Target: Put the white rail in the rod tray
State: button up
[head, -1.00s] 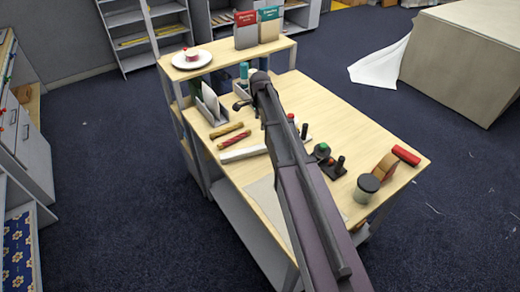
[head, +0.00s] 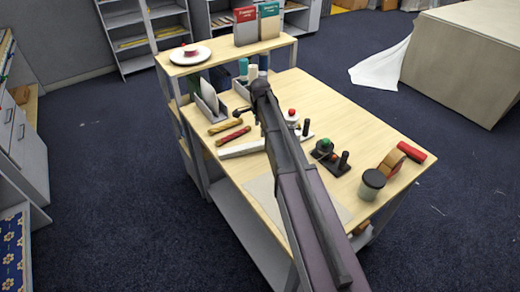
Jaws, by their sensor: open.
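The white rail (head: 240,149) lies on the wooden table top, left of my arm. My arm crosses over it and hides part of it. My gripper (head: 243,111) hangs above the table beyond the rail, near the grey holders. It is small and partly hidden by my own wrist, but it is open and no object shows in it. A narrow grey tray (head: 222,115) stands at the table's left edge with white and dark flat items upright in it. I cannot tell whether this is the rod tray.
A yellow rod (head: 225,127) and a red rod (head: 233,136) lie between the rail and the grey tray. A black stand (head: 330,157), a lidded jar (head: 372,184), a tan roll (head: 391,163) and a red cylinder (head: 411,151) stand or lie right of my arm. A raised shelf (head: 222,54) borders the far side.

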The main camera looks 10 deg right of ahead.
aim_at(260, 143)
jog(key=shift+f+b, duration=0.9)
jog(key=shift+f, duration=0.25)
jog(key=shift+f, duration=0.15)
jog(key=shift+s+f+b, duration=0.1)
jog(key=shift+f+b, duration=2.35)
jog(key=shift+b, duration=0.15)
grip_shut()
